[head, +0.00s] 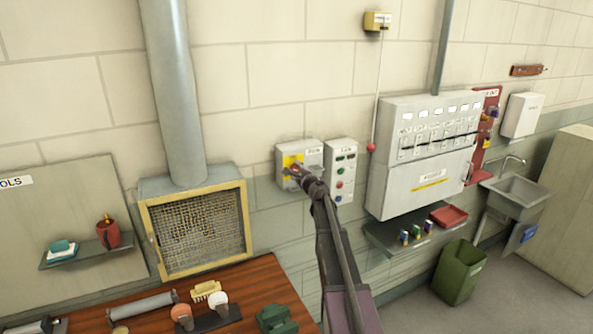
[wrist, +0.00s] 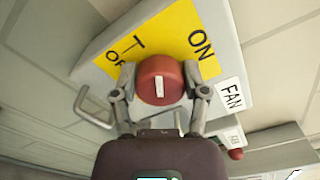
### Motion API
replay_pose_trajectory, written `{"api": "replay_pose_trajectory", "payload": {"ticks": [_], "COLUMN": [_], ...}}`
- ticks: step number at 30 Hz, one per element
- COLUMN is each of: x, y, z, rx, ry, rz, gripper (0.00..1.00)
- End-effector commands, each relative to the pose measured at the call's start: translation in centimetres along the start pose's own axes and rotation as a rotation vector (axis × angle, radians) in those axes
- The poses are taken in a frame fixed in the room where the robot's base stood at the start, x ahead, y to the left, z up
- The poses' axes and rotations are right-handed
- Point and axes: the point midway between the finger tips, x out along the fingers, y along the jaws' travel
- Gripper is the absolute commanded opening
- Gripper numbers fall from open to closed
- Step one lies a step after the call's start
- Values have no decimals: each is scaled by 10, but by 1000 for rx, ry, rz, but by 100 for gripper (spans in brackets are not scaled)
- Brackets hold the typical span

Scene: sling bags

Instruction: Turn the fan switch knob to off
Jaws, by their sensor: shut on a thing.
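The fan switch box (head: 314,155) is on the wall; in the wrist view its FAN label (wrist: 231,95) shows at the right. A yellow plate (wrist: 170,38) on it bears ON to the upper right and a partly covered OFF to the upper left. The red fan knob (wrist: 159,68) stands in front of the plate, its short white mark near upright in the wrist view. My gripper (wrist: 159,82) has one finger on each side of the knob and is shut on it. In the head view my gripper (head: 300,174) covers much of the knob.
A control box with buttons (head: 342,158) stands close to the right of the switch box. A bent metal handle or hasp (wrist: 92,112) juts out at the left in the wrist view. A mesh vent (head: 200,235) is to the left, and a large breaker panel (head: 425,190) to the right.

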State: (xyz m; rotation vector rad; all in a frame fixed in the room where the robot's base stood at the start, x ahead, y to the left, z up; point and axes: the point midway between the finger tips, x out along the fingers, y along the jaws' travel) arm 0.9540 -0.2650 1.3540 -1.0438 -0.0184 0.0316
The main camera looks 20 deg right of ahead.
Motion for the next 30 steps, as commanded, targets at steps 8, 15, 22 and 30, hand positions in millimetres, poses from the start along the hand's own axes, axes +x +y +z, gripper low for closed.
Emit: {"api": "replay_pose_trajectory", "payload": {"ticks": [8, 15, 22, 30], "x": [1, 1, 1, 2], "y": [1, 1, 2, 2], "z": [0, 0, -1, -1], "rx": [-254, -429, -518, -544], "ry": [1, 1, 1, 1], "rz": [-1, -1, -1, -1], "gripper": [10, 10, 10, 11]}}
